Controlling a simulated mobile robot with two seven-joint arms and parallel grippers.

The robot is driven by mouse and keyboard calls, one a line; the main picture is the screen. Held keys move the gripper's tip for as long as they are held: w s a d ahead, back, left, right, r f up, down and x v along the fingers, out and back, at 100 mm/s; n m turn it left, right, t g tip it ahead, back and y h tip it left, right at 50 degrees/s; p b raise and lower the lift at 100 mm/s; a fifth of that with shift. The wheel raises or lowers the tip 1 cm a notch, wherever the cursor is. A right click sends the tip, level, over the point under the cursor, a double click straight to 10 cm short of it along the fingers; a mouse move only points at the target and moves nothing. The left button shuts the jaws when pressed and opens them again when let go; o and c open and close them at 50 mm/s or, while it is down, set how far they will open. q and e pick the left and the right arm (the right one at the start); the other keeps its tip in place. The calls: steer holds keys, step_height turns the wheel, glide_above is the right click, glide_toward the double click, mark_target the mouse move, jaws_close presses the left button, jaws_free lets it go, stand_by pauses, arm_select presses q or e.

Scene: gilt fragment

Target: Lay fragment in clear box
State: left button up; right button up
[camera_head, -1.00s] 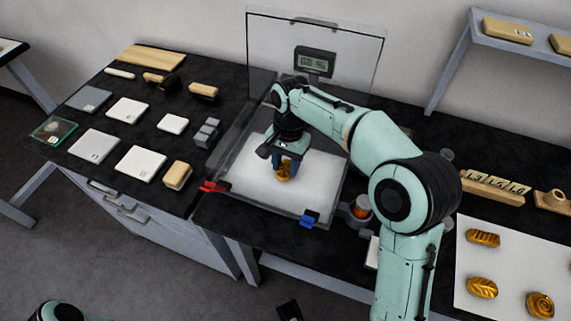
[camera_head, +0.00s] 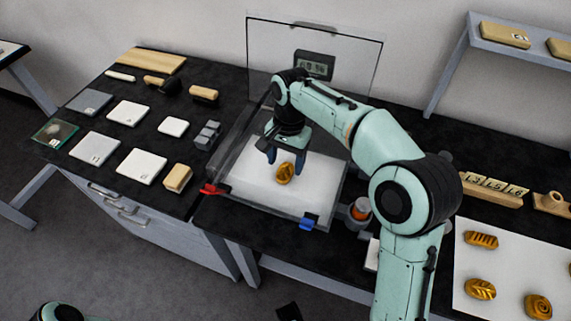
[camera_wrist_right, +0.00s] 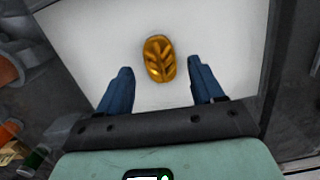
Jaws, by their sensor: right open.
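The gilt fragment (camera_head: 284,173), an oval golden piece with a leaf-like relief, lies on the white floor of the clear box (camera_head: 318,197). The box has transparent walls, and a clear pane stands upright at its back. My right gripper (camera_head: 285,157) is open and empty just above the fragment. In the right wrist view the fragment (camera_wrist_right: 159,58) lies apart from both blue fingers, ahead of and between their tips. A dark shape at the bottom edge of the head view may be my left gripper (camera_head: 289,312); its fingers cannot be made out.
Several more gilt fragments (camera_head: 481,289) lie on a white sheet at the right. A digital display (camera_head: 314,64) is behind the box. Red (camera_head: 213,189) and blue (camera_head: 309,221) clips sit at its front corners.

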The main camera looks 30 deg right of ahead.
mark_target(288, 165)
step_height(288, 165, up, 9)
steer(key=p, duration=0.2)
steer(key=shift+w+d+r, duration=0.15)
steer(key=shift+w+d, duration=0.2)
steer(key=shift+d, duration=0.1)
